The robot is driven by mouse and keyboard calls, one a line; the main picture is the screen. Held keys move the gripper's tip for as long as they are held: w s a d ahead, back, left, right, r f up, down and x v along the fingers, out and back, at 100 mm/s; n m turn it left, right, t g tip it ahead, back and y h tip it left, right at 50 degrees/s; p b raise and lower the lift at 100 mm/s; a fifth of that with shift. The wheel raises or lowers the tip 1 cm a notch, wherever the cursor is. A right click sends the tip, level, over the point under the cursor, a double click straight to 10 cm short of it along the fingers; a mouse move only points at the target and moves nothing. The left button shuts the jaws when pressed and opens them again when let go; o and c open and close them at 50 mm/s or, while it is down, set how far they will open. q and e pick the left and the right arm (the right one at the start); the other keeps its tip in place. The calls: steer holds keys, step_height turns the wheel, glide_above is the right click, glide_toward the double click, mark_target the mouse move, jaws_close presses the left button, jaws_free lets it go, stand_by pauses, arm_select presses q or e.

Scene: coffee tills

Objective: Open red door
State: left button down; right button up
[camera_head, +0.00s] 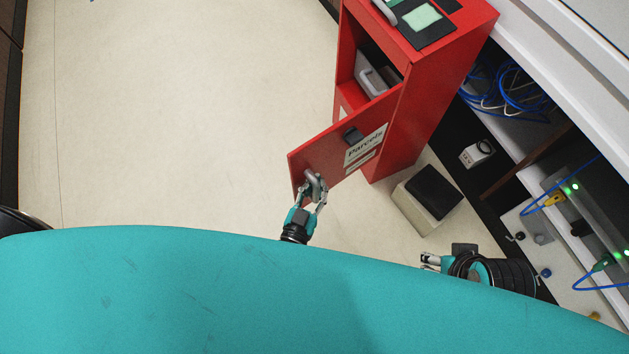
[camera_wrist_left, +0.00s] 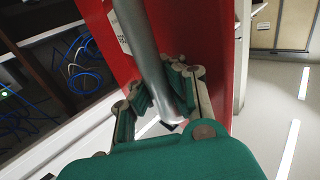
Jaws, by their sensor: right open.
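The red door (camera_head: 330,150) stands ajar, swung out from the left side of the red cabinet (camera_head: 405,125). It bears a "Parcels" label and a dark lock piece. Its grey metal handle (camera_head: 313,186) is near the door's free lower-left end. My left gripper (camera_head: 314,192) is at that handle; in the left wrist view its fingers (camera_wrist_left: 158,100) sit on both sides of the silver handle bar (camera_wrist_left: 143,55), closed around it. My right gripper (camera_head: 430,262) is open and empty, right of the door and low in the head view.
A grey item (camera_head: 372,82) with a handle sits inside the cabinet. A black-topped box (camera_head: 425,198) stands on the floor beside the cabinet. Shelves with blue cables (camera_head: 508,88) line the right. Pale floor (camera_head: 170,120) left of the door is clear.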

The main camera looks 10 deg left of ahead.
arm_select(q)
steer(key=c, duration=2)
jaws_free()
steer(key=shift+s+a+f, duration=0.3)
steer(key=shift+s+a, duration=0.1)
steer(key=shift+a, duration=0.05)
steer(key=o, duration=0.6)
steer(key=shift+s+a+r, duration=0.1)
steer(key=shift+s+r, duration=0.1)
steer(key=shift+s, duration=0.05)
steer(key=shift+w, duration=0.15)
steer(key=shift+d, duration=0.2)
steer(key=s, duration=0.4)
steer(key=s+a, duration=0.1)
steer(key=s, duration=0.3)
steer(key=s+a, duration=0.1)
steer(key=s, duration=0.3)
steer(key=shift+w, duration=0.1)
